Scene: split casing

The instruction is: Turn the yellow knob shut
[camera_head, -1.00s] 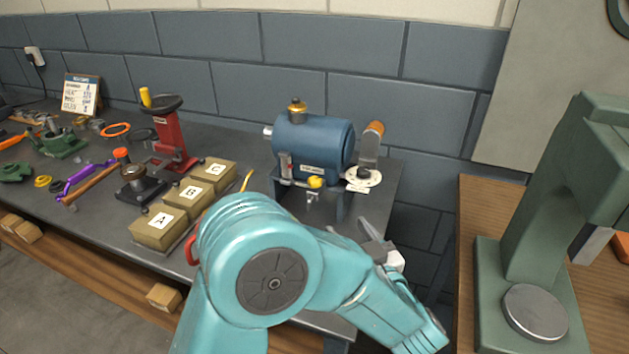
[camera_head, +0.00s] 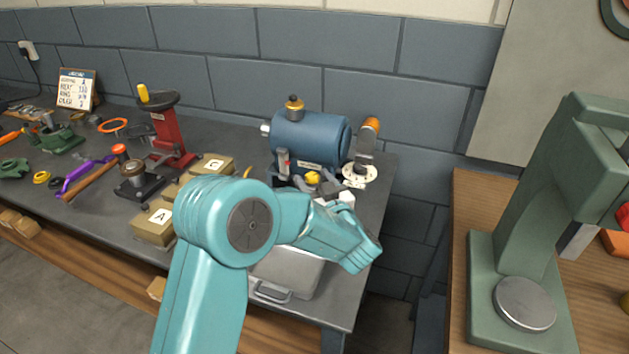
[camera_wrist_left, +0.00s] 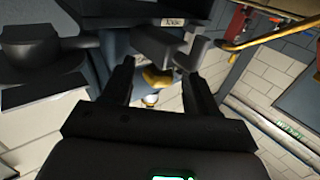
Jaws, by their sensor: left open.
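The yellow knob (camera_head: 312,178) sits low on the front of the blue cylindrical casing (camera_head: 312,137), partly hidden by my gripper. My left gripper (camera_head: 324,187) is right in front of it, below the casing, with its arm coming across from the lower left. In the left wrist view the knob (camera_wrist_left: 156,78) shows as a yellow shape between the two dark fingers (camera_wrist_left: 160,82). The fingers stand apart on either side of it, and I see no clear contact. My right gripper is not in view.
Left of the casing stand a red stand (camera_head: 170,138) and boxes with letter labels (camera_head: 155,222). A disc and an orange-tipped lever (camera_head: 368,140) are on its right. A grey case (camera_head: 290,272) lies in front. A green press (camera_head: 510,250) stands farther right.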

